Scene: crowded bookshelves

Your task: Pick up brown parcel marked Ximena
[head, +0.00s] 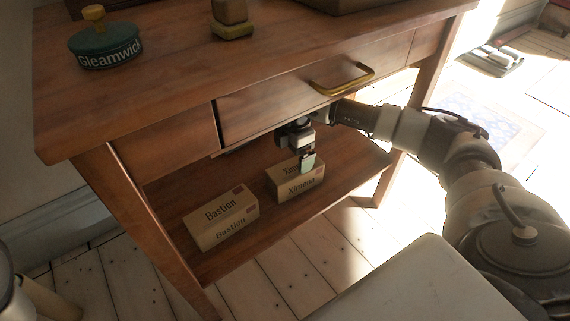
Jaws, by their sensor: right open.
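The brown parcel marked Ximena (298,188) lies on the lower shelf of the wooden table, right of another parcel. My right gripper (308,163) reaches in under the drawer and points down at this parcel. Its fingertips overlap the parcel's top in the picture and hide part of its upper label. It is open; I cannot tell whether it touches the parcel. My left gripper is not in view.
A brown parcel marked Bastien (221,217) lies to the left on the lower shelf (345,172). The drawer with a brass handle (342,78) is close above my right arm. A green Gleamwick tin (105,46) stands on the tabletop (170,80).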

